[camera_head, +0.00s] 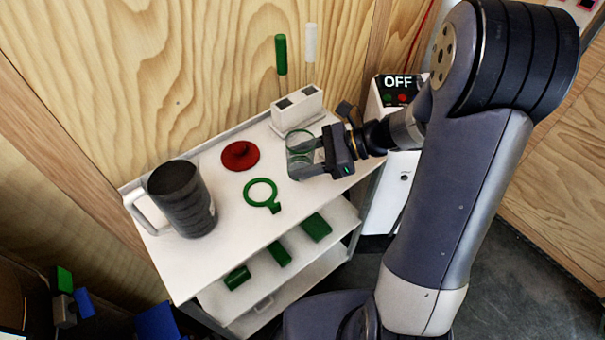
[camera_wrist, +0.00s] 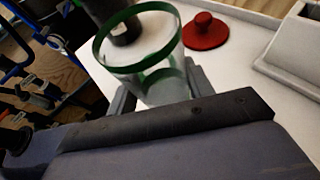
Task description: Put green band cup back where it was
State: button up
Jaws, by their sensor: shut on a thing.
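The green band cup (camera_head: 299,160) is a clear cup with a green rim at the right part of the white cart's top. In the wrist view the cup (camera_wrist: 150,72) stands roughly upright between the fingers. My gripper (camera_head: 318,162) is shut on it, reaching in from the right. I cannot tell whether its base touches the cart top. A green ring with a short handle (camera_head: 261,193) lies on the cart top to the left of and nearer than the cup.
A red lid with a knob (camera_head: 240,156) and a dark ribbed canister (camera_head: 181,199) stand on the white cart (camera_head: 232,228). A white holder (camera_head: 297,106) is behind the cup, with green and white sticks above it. Green blocks (camera_head: 279,254) lie on the lower shelf.

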jog(key=shift+f+b, duration=0.35)
jog(key=shift+f, duration=1.65)
jog(key=shift+f, duration=0.15)
jog(key=o, duration=1.1)
jog(key=shift+r, duration=0.25)
jog(key=p+v, duration=0.1)
jog(key=v, duration=1.1)
jog(key=shift+f, duration=0.1)
